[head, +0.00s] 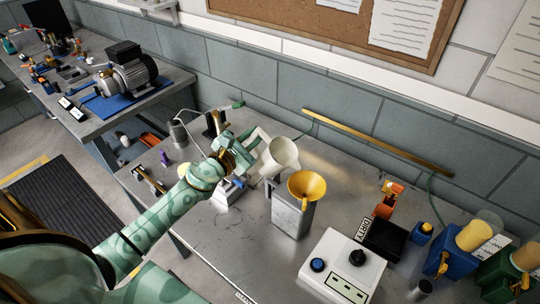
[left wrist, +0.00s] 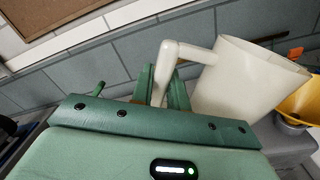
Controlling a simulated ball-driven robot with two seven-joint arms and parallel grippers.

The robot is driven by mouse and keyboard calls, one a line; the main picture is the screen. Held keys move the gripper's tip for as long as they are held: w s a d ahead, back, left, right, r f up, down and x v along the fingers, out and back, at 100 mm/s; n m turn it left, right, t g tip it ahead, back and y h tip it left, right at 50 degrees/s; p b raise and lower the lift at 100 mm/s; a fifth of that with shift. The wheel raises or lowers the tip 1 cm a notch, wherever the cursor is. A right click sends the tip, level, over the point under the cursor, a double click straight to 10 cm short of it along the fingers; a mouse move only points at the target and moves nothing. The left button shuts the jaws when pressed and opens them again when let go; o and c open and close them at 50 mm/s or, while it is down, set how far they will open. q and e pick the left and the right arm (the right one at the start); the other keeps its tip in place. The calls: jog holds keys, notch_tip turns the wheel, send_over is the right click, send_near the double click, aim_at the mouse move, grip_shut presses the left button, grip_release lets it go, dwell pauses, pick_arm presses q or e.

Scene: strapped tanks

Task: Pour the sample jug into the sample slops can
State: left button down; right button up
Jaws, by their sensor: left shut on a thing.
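The white sample jug (head: 280,155) is held up over the bench, just left of and behind the yellow funnel (head: 307,185). The funnel sits on top of a grey metal can (head: 292,214), which I take for the slops can. My left gripper (head: 250,148) is shut on the jug's handle. In the left wrist view the fingers (left wrist: 166,88) clasp the handle, and the jug body (left wrist: 245,82) leans to the right. The yellow funnel (left wrist: 303,103) shows at that view's right edge. The jug's contents are hidden. My right gripper is not in view.
Right of the can are a white control box (head: 342,268), an orange tool (head: 387,200), a black "DIRTY" tray (head: 384,238) and a blue strapped holder (head: 449,258). A lamp-like stand (head: 212,122) is behind my arm. A motor (head: 127,77) stands on another bench.

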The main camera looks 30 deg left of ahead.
pick_arm(q)
jog(key=shift+r, duration=0.1)
dwell(0.5)
jog(key=shift+d+r+m+p, duration=0.15)
jog(key=shift+r+m+p, duration=0.3)
jog(key=shift+r+m, duration=0.05)
jog(key=shift+r, duration=0.1)
dwell(0.5)
jog(key=shift+d+r+m+p, duration=0.2)
jog(key=shift+r+m+p, duration=0.4)
jog(key=shift+p, duration=0.1)
dwell(0.5)
jog(key=shift+d+r+m+p, duration=0.15)
jog(key=shift+r+m+p, duration=0.15)
jog(key=shift+r+p, duration=0.35)
jog(key=shift+s, duration=0.1)
jog(key=shift+d+r, duration=0.1)
dwell(0.4)
